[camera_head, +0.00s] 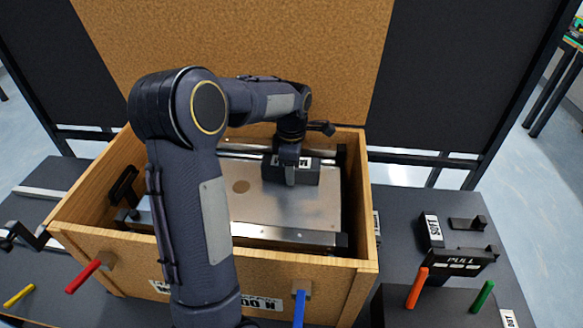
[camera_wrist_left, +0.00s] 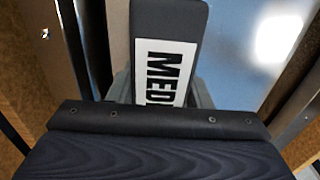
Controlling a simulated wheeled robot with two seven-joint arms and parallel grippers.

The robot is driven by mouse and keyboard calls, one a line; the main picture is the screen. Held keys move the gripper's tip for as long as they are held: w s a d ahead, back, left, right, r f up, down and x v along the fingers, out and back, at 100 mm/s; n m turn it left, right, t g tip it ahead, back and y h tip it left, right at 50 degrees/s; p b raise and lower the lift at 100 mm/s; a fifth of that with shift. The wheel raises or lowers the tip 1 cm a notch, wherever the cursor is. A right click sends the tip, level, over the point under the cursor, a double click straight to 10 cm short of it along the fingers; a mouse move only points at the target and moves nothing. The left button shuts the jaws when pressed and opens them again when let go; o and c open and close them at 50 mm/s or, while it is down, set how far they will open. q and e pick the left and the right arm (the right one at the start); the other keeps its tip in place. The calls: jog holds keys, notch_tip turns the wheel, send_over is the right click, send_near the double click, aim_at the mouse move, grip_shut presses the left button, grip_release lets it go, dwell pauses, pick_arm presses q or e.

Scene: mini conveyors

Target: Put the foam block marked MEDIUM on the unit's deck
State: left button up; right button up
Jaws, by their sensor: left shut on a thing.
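The dark foam block (camera_head: 308,177) is between the fingers of my left gripper (camera_head: 290,172), at the far right part of the unit's metal deck (camera_head: 290,212). In the left wrist view the block (camera_wrist_left: 196,22) carries a white label reading "MEDI", its end hidden by the gripper body. My left gripper is shut on it and reaches down from above. The block is over or on the deck; I cannot tell whether it touches. The shiny deck (camera_wrist_left: 240,70) shows beside the block in the wrist view. My right gripper is not in view.
A wooden box (camera_head: 366,215) surrounds the unit, its walls close to the deck. Red (camera_head: 83,277), blue (camera_head: 299,308), orange (camera_head: 417,288) and green (camera_head: 482,296) handles stand in front and at right. A black part marked PULL (camera_head: 460,262) lies right of the box.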

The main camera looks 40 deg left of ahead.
pick_arm(q)
jog(key=shift+f, duration=0.15)
jog(key=o, duration=1)
notch_tip(320, 180, up, 12)
jog(key=shift+r+p, duration=0.2)
jog(key=shift+p, duration=0.1)
